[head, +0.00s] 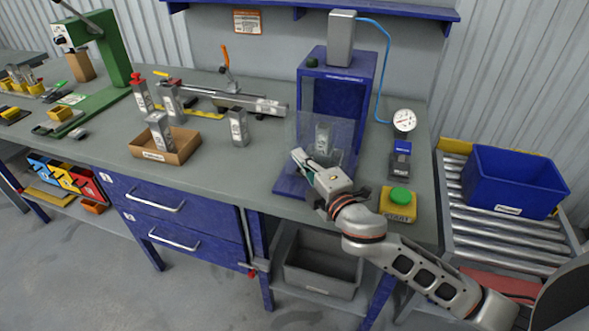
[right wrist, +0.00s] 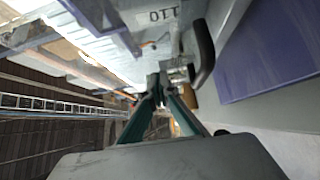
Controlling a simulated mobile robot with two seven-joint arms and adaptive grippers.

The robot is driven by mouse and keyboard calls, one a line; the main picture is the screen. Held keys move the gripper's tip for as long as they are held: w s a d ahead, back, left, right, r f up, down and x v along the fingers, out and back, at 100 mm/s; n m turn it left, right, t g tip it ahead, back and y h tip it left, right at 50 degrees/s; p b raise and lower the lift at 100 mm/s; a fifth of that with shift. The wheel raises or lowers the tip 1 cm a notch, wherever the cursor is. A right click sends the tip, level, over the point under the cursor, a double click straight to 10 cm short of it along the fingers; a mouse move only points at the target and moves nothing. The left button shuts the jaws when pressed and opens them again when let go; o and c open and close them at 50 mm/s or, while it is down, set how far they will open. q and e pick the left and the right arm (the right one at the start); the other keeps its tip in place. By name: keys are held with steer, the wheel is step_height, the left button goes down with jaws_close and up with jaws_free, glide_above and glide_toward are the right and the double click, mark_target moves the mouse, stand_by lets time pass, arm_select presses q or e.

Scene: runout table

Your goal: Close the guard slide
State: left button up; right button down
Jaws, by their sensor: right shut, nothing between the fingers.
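The guard slide is a clear panel (head: 297,128) at the front of the blue press frame (head: 308,85). A grey metal block (head: 323,134) shows through it inside the press. My right gripper (head: 298,158) is at the panel's lower left, in front of the press base. Its fingers are shut and empty. In the right wrist view the fingertips (right wrist: 161,88) are together, close to a dark curved bar (right wrist: 204,52) on their right. I cannot tell whether they touch it. My left gripper is out of view.
A yellow box with a green START button (head: 400,196) stands right of my right gripper. A gauge (head: 404,121) and a blue-grey device (head: 401,158) stand behind it. Metal blocks, one in a cardboard tray (head: 180,153), stand left. A blue bin (head: 515,180) sits on rollers at right.

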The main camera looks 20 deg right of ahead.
steer(key=w+d, duration=0.2)
steer(key=w, duration=0.2)
steer(key=w+d, duration=0.6)
steer(key=w, duration=0.1)
steer(key=shift+w+p, duration=0.3)
steer(key=shift+w, duration=0.05)
steer(key=shift+w+d, duration=0.1)
steer(key=shift+w, duration=0.05)
steer(key=shift+r, duration=0.1)
